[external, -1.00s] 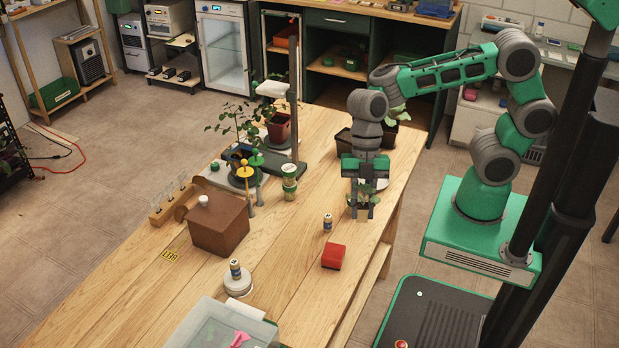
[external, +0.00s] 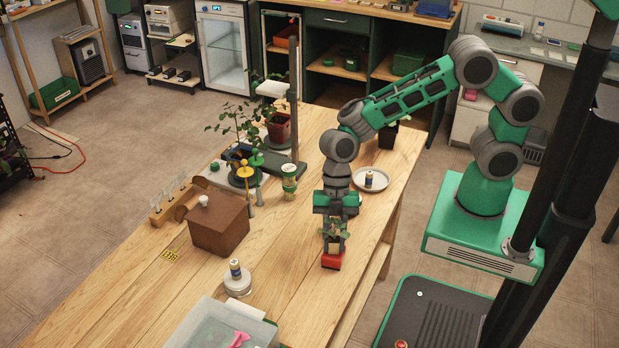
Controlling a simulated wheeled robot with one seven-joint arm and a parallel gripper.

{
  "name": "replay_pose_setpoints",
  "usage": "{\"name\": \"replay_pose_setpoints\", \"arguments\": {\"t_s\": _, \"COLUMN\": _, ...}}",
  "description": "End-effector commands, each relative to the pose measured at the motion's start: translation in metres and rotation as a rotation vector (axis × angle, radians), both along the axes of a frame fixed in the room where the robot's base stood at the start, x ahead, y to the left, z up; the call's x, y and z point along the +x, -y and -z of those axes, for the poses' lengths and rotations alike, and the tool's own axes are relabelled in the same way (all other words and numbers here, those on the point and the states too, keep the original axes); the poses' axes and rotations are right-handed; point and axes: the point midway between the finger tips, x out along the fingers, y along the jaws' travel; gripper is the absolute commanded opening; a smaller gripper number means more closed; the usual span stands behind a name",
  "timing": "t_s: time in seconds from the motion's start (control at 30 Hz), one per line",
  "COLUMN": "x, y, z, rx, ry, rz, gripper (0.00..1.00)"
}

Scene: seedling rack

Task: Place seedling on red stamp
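The red stamp (external: 331,262) is a small red block on the right part of the wooden table. My gripper (external: 334,238) points straight down over it and is shut on the seedling (external: 334,229), a small leafy plant in a pot. The pot's lower end shows right at the top of the stamp. I cannot tell whether it touches the stamp or hangs just above it. The fingers and leaves hide part of the pot. The stamp's back part is hidden behind the pot and fingers.
A labelled vial stands on a white dish (external: 370,181) behind my gripper. A clear bin (external: 220,325) is at the front. The table (external: 290,290) is bare around the stamp.

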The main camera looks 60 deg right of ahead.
Motion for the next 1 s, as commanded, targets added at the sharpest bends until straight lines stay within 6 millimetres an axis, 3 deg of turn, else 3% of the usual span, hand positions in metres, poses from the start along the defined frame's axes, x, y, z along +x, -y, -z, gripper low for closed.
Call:
{"name": "replay_pose_setpoints", "arguments": {"t_s": 0.23, "x": 0.0, "y": 0.0, "z": -0.001, "rx": 0.0, "ry": 0.0, "rz": 0.0, "gripper": 0.46}}
{"name": "replay_pose_setpoints", "arguments": {"t_s": 0.6, "x": 0.002, "y": 0.002, "z": -0.01, "rx": 0.002, "ry": 0.003, "rz": 0.002, "gripper": 0.47}}
{"name": "replay_pose_setpoints", "arguments": {"t_s": 1.0, "x": 0.016, "y": 0.036, "z": -0.097, "rx": 0.0, "ry": 0.003, "rz": 0.002, "gripper": 0.47}}
